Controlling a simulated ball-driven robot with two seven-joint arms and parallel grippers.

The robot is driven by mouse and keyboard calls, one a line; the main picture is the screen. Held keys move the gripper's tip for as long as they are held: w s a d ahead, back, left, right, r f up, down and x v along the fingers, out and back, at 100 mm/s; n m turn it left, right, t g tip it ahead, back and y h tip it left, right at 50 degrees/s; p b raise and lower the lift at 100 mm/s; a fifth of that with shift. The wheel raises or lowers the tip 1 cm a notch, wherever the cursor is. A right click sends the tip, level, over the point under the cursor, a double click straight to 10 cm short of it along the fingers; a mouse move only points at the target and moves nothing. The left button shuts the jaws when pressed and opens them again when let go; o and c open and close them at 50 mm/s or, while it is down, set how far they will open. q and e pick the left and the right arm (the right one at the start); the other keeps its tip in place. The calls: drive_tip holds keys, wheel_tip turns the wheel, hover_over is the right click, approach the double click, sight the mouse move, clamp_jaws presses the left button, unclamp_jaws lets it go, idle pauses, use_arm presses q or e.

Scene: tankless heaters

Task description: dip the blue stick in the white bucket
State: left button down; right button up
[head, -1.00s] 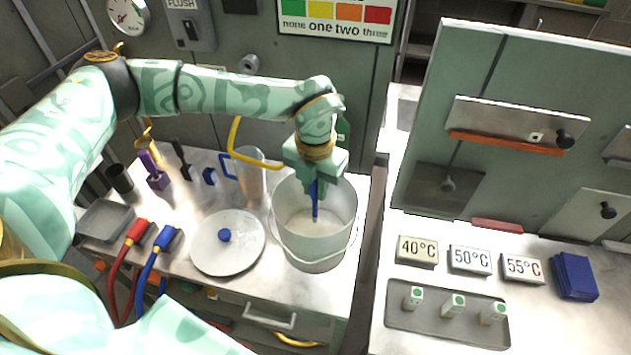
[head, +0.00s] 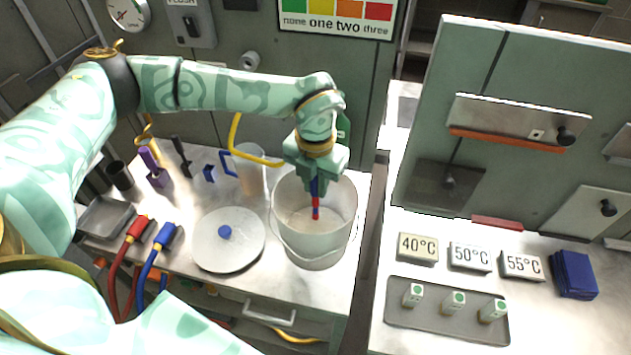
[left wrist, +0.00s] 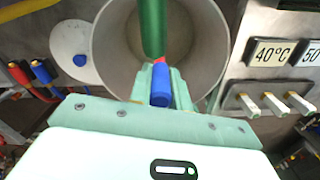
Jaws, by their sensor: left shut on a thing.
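The white bucket (head: 319,254) stands on the left worktop near its right edge. It is open at the top, and it also shows in the left wrist view (left wrist: 104,58). My left gripper (head: 315,180) is above the bucket opening, pointing down, and shut on the blue stick (head: 314,187). The stick hangs upright inside the bucket rim. Its upper part is blue and its lower part (head: 316,207) is red. In the left wrist view the blue end (left wrist: 160,88) shows between the fingers. I cannot tell whether the tip touches the bottom. My right gripper is out of view.
A round lid (head: 228,252) with a blue knob lies left of the bucket. A clear jug (head: 251,178) stands behind. The right worktop holds temperature labels (head: 418,249) and a tray (head: 440,327). A dark green cylinder (left wrist: 153,25) crosses the bucket in the left wrist view.

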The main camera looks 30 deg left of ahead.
use_arm(q)
wheel_tip(320, 180, up, 14)
drive_tip(key=p, duration=1.1)
